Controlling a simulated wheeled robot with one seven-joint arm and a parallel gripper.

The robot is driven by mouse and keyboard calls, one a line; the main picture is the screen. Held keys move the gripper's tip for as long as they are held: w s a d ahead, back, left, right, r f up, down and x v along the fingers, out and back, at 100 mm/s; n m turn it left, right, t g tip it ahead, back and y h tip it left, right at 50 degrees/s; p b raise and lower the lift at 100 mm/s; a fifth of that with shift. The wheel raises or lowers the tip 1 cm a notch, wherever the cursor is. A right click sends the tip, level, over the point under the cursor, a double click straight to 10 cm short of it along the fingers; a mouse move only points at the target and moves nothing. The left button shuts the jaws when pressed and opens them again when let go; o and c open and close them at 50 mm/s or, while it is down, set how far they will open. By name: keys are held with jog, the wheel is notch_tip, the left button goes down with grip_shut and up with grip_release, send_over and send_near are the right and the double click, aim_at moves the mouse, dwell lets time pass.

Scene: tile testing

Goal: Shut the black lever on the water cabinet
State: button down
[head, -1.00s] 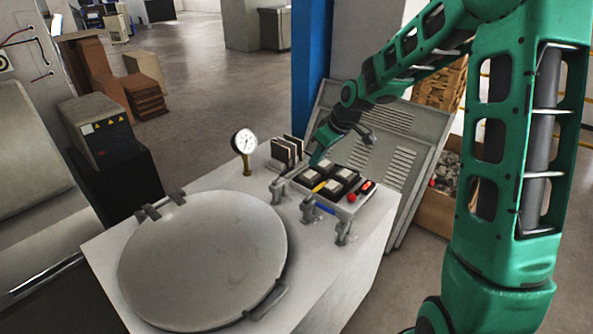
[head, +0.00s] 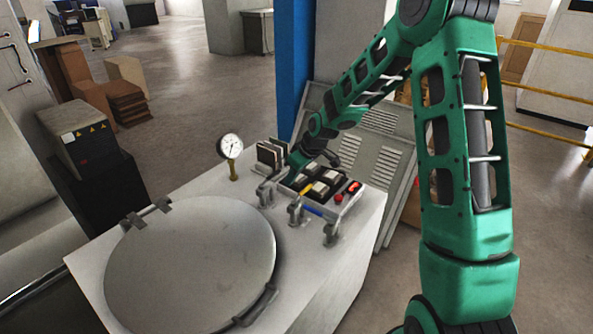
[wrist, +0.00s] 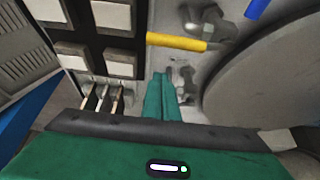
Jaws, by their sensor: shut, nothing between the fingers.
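The water cabinet (head: 345,275) is pale, with a round grey lid. Three grey valves stand in a row beside the lid. The middle one carries a yellow lever (wrist: 178,42), and a blue lever (head: 322,211) lies by the front one. The leftmost valve (head: 266,192) also shows in the wrist view (wrist: 187,84), right beside my fingertips. I cannot make out its black lever clearly; my gripper covers part of that spot. My green gripper (head: 288,172) is shut and empty, low over the cabinet top. Its fingers also show in the wrist view (wrist: 164,82). Contact cannot be told.
A pressure gauge (head: 230,147) stands at the back left of the top. Upright dark plates (head: 270,155) and a panel of square switches with a red button (head: 338,198) lie close around my gripper. A louvred grey panel (head: 385,160) leans behind.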

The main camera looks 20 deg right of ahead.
jog(key=w+a, duration=0.2)
jog(key=w, duration=0.1)
jog(key=shift+w+a+r, duration=0.1)
jog(key=shift+w+r, duration=0.05)
jog(key=shift+r, duration=0.2)
